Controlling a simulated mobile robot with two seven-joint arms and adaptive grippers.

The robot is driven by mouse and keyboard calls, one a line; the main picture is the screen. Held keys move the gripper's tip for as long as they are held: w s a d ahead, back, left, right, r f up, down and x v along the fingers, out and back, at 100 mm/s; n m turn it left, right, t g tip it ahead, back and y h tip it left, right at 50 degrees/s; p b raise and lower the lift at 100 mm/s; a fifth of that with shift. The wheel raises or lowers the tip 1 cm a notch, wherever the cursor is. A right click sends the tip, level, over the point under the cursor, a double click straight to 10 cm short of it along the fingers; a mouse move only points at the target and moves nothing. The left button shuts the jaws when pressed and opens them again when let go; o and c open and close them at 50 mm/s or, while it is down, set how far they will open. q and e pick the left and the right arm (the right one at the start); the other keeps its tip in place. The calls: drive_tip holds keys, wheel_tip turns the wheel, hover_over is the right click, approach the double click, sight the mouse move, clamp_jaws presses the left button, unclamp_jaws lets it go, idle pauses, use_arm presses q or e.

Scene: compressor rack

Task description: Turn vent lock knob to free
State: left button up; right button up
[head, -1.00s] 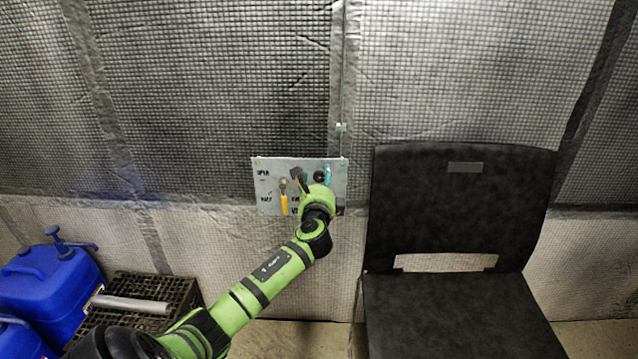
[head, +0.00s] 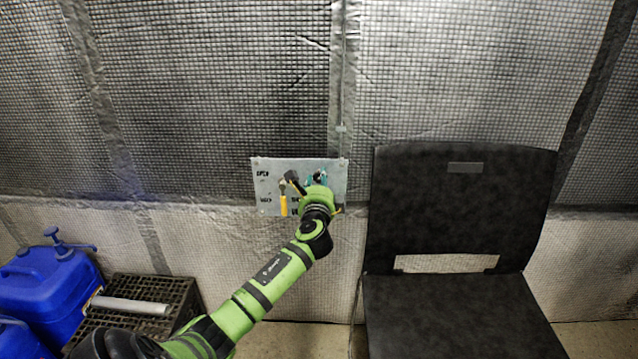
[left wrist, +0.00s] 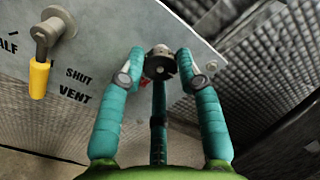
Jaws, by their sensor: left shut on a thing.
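A grey panel (head: 266,186) with black lettering hangs on the wall. The vent lock knob (left wrist: 160,64), dark and round with a silver front, is at the panel's edge in the left wrist view. It shows as a small dark spot (head: 319,177) in the head view. My left gripper (left wrist: 161,66) has teal fingers closed around the knob, one on each side and a third below; the gripper also shows in the head view (head: 318,180). The knob's pointing is too small to read. My right gripper is not in view.
A lever with a yellow grip (head: 284,205) hangs down on the panel, left of my gripper; it is close in the left wrist view (left wrist: 39,78). A black chair (head: 455,210) stands at right. Blue canisters (head: 50,290) and a black crate (head: 180,295) are at lower left.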

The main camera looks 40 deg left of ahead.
use_arm(q)
drive_tip(key=shift+n, duration=0.9)
drive_tip(key=n+b, duration=0.1)
drive_tip(key=n, duration=0.2)
drive_tip(key=shift+n, duration=0.4)
drive_tip(key=n+b, duration=0.1)
drive_tip(key=n, duration=0.1)
drive_tip(key=shift+n, duration=0.3)
drive_tip(key=n, duration=0.5)
drive_tip(key=shift+n+b, duration=0.3)
drive_tip(key=shift+n, duration=1)
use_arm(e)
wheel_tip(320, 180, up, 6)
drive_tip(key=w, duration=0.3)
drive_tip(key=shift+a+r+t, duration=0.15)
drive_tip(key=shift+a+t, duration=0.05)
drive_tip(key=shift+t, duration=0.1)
use_arm(q)
drive_tip(key=shift+n, duration=0.3)
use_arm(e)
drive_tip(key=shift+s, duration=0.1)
use_arm(q)
drive_tip(key=o, duration=1.1)
drive_tip(key=shift+o, duration=0.2)
